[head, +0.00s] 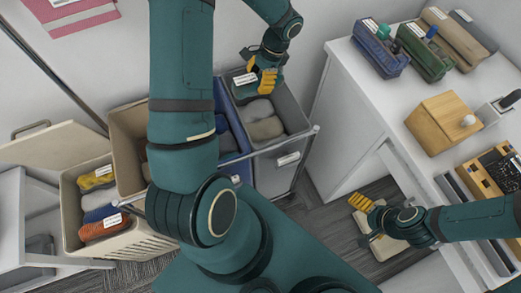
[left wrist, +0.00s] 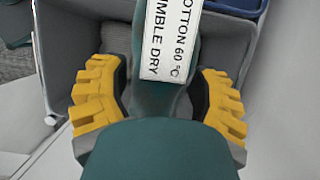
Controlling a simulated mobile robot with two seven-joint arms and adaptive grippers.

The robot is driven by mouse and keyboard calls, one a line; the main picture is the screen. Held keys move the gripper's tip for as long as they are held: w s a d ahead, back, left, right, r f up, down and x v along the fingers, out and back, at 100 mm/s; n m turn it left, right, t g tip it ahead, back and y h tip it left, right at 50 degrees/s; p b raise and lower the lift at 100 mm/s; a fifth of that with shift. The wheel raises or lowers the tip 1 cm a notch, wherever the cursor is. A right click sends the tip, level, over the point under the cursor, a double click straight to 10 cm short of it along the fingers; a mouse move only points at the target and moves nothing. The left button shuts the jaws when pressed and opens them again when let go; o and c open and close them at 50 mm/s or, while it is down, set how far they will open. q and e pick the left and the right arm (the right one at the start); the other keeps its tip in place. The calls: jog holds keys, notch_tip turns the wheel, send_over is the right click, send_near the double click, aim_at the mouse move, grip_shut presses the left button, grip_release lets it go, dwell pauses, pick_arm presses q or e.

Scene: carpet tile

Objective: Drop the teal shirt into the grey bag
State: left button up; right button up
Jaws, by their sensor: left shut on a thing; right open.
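The teal shirt (head: 238,85) is a dark bundle with a white care label, at the far end of the grey bag (head: 299,117) in the head view. My left gripper (head: 264,77) is shut on it, over the bag's mouth. In the left wrist view, my yellow fingers (left wrist: 160,98) stand either side of the shirt (left wrist: 209,50), with the grey bag's walls around. My wrist hides part of the shirt, and I cannot tell whether it touches the bag's contents. Folded grey items (head: 265,128) lie in the bag. My right gripper (head: 362,204) is open and empty at the lower right.
A blue bag (head: 227,135) and a brown bag (head: 126,122) stand left of the grey one in a metal-railed frame. A cream basket (head: 72,205) holds several clothes. A white counter (head: 375,75) at right carries pouches and a wooden box (head: 437,122). Pale items lie on the floor below my right gripper.

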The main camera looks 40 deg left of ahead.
pick_arm(q)
jog(key=shift+f, duration=0.6)
jog(key=o, duration=1.3)
jog(key=v, duration=1.2)
jog(key=shift+r, duration=0.1)
jog(key=shift+d, duration=0.1)
